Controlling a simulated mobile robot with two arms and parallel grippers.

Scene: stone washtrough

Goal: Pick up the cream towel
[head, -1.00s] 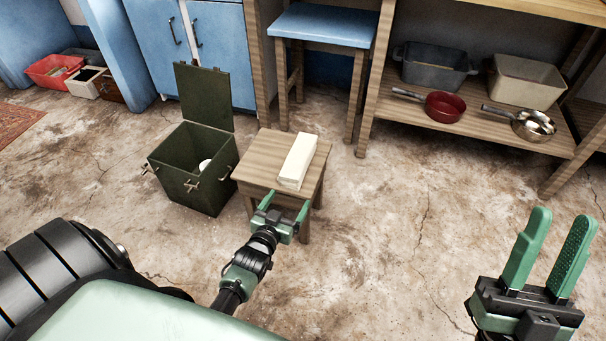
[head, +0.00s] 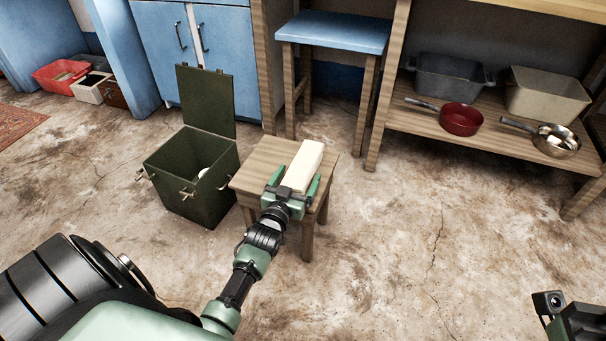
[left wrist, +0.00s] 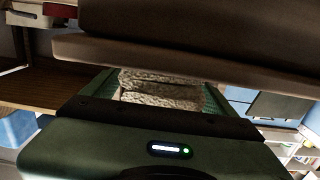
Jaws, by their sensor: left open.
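The cream towel (head: 306,162) is a folded oblong block lying on the small wooden stool (head: 258,170). My left gripper (head: 295,181) is open at the towel's near end, with one green finger on each side of it. In the left wrist view the towel (left wrist: 160,88) shows as fluffy folded layers between the two green fingers. I cannot tell whether the fingers touch it. Only a dark part of my right arm's end shows at the bottom right corner of the head view; its fingers are not visible.
A dark green box (head: 200,200) with its lid raised stands left of the stool. A blue-topped stool (head: 335,32) is behind. A low shelf at the right holds a red pan (head: 461,117), a metal pan (head: 556,140) and two tubs. The floor right of the stool is clear.

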